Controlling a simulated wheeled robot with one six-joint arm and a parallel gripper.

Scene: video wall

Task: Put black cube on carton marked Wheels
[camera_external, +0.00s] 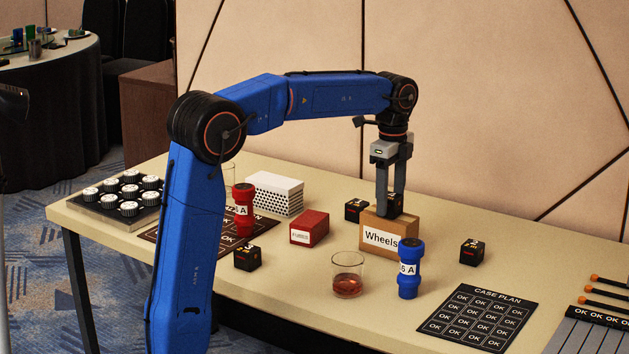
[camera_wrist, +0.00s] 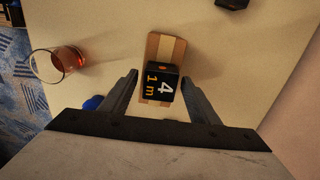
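A black cube (camera_external: 393,207) sits on top of the brown carton marked Wheels (camera_external: 378,238). In the wrist view the same cube (camera_wrist: 162,81) shows a "4" and "1 m" on its upper face and rests on the carton (camera_wrist: 154,109) with its pale tape strip. My gripper (camera_external: 391,208) points straight down over the carton. Its fingers stand on either side of the cube, and in the wrist view the fingertips (camera_wrist: 160,75) look open with small gaps to the cube. Other black cubes stand on the table: one beside the carton (camera_external: 355,209), one at front left (camera_external: 247,257), one at right (camera_external: 472,252).
A glass with amber liquid (camera_external: 347,275) and a blue dumbbell-shaped piece (camera_external: 409,270) stand close in front of the carton. A red box (camera_external: 309,230), red dumbbell-shaped piece (camera_external: 243,209) and white perforated box (camera_external: 274,194) are to the left. The Case Plan sheet (camera_external: 478,319) lies front right.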

